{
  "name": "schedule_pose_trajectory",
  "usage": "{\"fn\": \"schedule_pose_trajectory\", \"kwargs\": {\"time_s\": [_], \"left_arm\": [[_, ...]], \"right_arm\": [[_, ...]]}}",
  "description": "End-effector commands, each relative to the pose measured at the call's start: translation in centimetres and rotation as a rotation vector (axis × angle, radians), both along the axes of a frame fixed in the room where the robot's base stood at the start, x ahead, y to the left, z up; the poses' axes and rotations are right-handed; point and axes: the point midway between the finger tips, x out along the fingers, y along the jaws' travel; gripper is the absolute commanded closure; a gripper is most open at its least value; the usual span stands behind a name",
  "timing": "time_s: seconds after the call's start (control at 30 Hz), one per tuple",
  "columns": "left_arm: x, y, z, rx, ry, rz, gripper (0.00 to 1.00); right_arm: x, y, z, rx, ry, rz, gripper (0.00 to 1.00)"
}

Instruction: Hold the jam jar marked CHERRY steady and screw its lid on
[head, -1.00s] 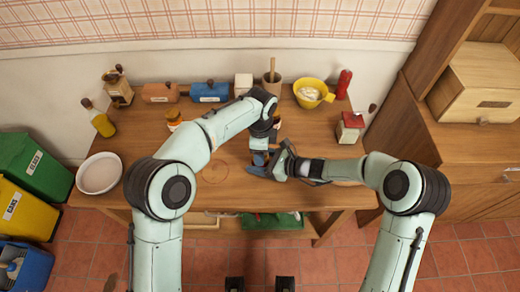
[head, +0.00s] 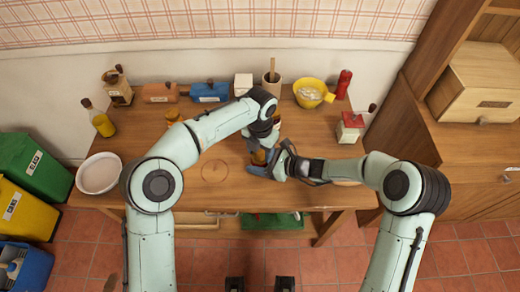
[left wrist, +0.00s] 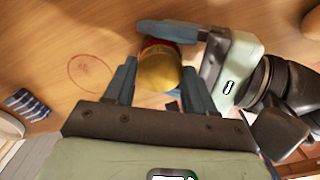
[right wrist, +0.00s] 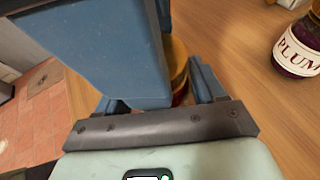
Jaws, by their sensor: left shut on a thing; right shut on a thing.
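A jar with a gold lid (left wrist: 160,70) stands on the table near the middle front, where both grippers meet. In the left wrist view my left gripper (left wrist: 157,76) has one finger on each side of the lid and is shut on it. My right gripper (head: 262,170) comes from the right and is shut on the jar (right wrist: 178,70) lower down, with a strip of red showing there. The large blue finger of my left gripper (right wrist: 90,50) blocks much of the right wrist view. The jar's label is hidden, so I cannot read its marking.
A jar labelled PLUM (right wrist: 298,48) stands farther back on the table (head: 215,210). A white bowl (head: 99,173) is at the left edge, an oil bottle (head: 99,120) behind it. A yellow bowl (head: 310,95) and a red-topped box (head: 351,125) stand at the right back.

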Motion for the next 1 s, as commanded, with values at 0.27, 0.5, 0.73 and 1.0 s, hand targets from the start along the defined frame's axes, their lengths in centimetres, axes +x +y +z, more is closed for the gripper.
{"fn": "schedule_pose_trajectory", "kwargs": {"time_s": [0.27, 0.5, 0.73, 1.0], "left_arm": [[0.0, 0.0, 0.1, 0.001, 0.002, -0.007, 0.73], [-0.1, -0.1, 0.0, -0.002, 0.003, -0.008, 0.20], [-0.2, -0.3, 0.0, -0.005, 0.005, -0.010, 0.20], [-0.3, -0.5, 1.7, -0.009, 0.003, -0.012, 0.20]], "right_arm": [[0.1, -0.2, -0.1, -0.003, 0.002, -0.004, 1.00], [0.1, -0.1, -0.1, -0.003, 0.001, -0.003, 1.00], [0.0, 0.0, -0.1, -0.002, 0.000, -0.002, 1.00], [0.0, 0.1, -0.1, -0.001, 0.000, 0.000, 1.00]]}}
